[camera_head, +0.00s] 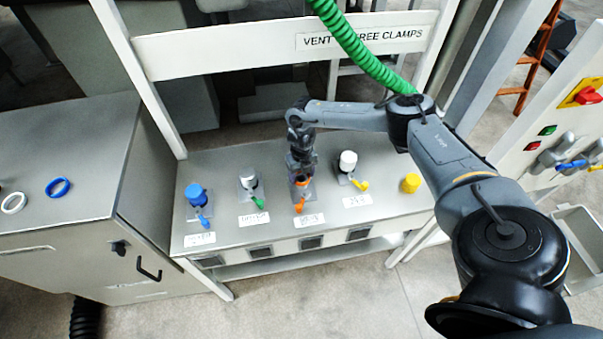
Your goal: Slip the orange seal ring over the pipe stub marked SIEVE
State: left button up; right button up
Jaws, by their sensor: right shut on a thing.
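My right gripper (300,170) points down over the middle stub on the bench, the one with the orange lever (299,207). It is shut on the orange seal ring (300,181), which shows as a small orange patch at the fingertips. The ring sits at or just above the stub's top; I cannot tell if it is around it. The gripper mostly hides this stub. The label in front of it (308,222) is too small to read, so I cannot tell which stub is marked SIEVE. My left gripper is not in view.
Other stubs stand on the bench (270,160): blue-topped (195,191), white with green lever (248,182), white with yellow lever (347,161). A yellow piece (411,183) is at the right. Blue (58,187) and white (13,203) rings lie on the left cabinet. A green hose (350,42) hangs behind.

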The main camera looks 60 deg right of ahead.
jog(key=shift+f, duration=0.15)
jog(key=shift+f, duration=0.25)
dwell(0.4)
jog(key=o, duration=1.1)
jog(key=shift+r, duration=0.45)
notch_tip(320, 180, up, 10)
jog(key=shift+p, duration=0.3)
